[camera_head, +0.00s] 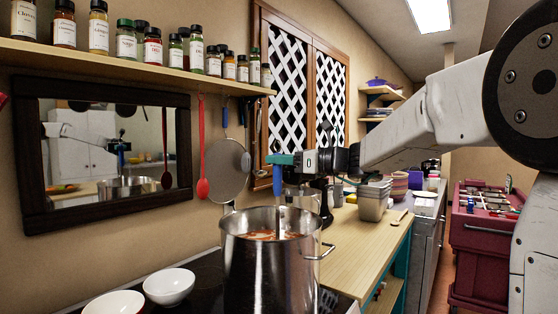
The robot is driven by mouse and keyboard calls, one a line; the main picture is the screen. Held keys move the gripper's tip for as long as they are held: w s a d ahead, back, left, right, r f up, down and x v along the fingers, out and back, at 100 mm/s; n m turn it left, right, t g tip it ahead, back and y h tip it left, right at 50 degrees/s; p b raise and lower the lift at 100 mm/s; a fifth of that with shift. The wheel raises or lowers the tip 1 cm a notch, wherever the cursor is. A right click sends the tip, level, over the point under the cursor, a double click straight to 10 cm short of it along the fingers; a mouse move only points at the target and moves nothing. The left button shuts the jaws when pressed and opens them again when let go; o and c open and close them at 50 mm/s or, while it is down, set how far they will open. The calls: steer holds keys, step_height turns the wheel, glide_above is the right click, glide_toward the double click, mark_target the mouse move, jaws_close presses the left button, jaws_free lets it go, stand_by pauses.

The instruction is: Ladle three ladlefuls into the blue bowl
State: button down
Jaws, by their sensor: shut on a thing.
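A large steel pot (265,275) stands at the lower middle, with orange-brown liquid (262,235) showing inside its rim. My gripper (278,160) is above the pot, shut on the blue handle of the ladle (277,182). The ladle hangs upright, and its metal shaft goes down inside the pot. Its bowl end is hidden by the pot's wall or the liquid. Two white bowls, one nearer (115,304) and one farther (168,287), stand left of the pot. They look empty, and no blue bowl is clear near the pot.
A wooden counter (372,245) with stacked containers (375,197) extends behind the pot. A round mesh strainer (227,170) and a red spoon (202,187) hang on the wall. A spice shelf (130,62) runs above a mirror (105,150). A red cart (480,245) stands right.

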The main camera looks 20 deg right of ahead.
steer(key=shift+r, duration=0.2)
step_height(320, 180, up, 17)
steer(key=shift+f, duration=0.15)
stand_by(1.3)
